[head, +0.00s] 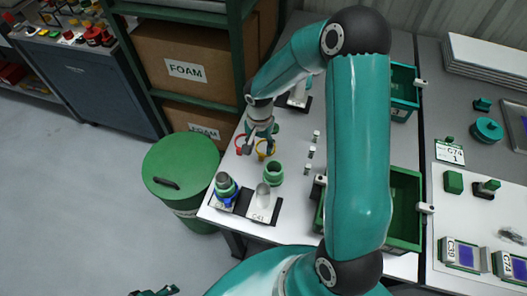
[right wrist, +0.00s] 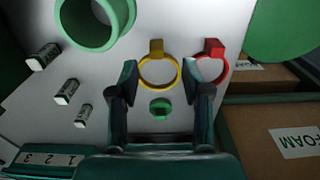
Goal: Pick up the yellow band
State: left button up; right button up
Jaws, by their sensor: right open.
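The yellow band (right wrist: 156,47) is a thin ring with a square tab, on the white bench top. In the head view the yellow band (head: 261,154) is partly hidden by my right gripper (head: 258,141). In the right wrist view my right gripper (right wrist: 159,78) is open, its fingertips on either side of the ring; I cannot tell whether they touch it. A red band (right wrist: 213,46) lies close beside the right finger, and also shows in the head view (head: 238,147). A dark green piece at the bottom edge appears to be my left gripper (head: 155,292); its jaws cannot be made out.
A small green knob (right wrist: 160,108) is between the fingers. A green collar (head: 273,172) and several small white-labelled blocks (head: 311,152) stand nearby. A green drum (head: 180,163) and a rack of foam boxes (head: 185,50) are beside the bench. Green bins (head: 404,205) stand to the right.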

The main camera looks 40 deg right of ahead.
aim_at(262, 154)
jog(key=shift+s+d+f+p, duration=0.15)
jog(key=shift+f+p, duration=0.4)
jog(key=shift+f, duration=2.15)
jog(key=c, duration=0.9)
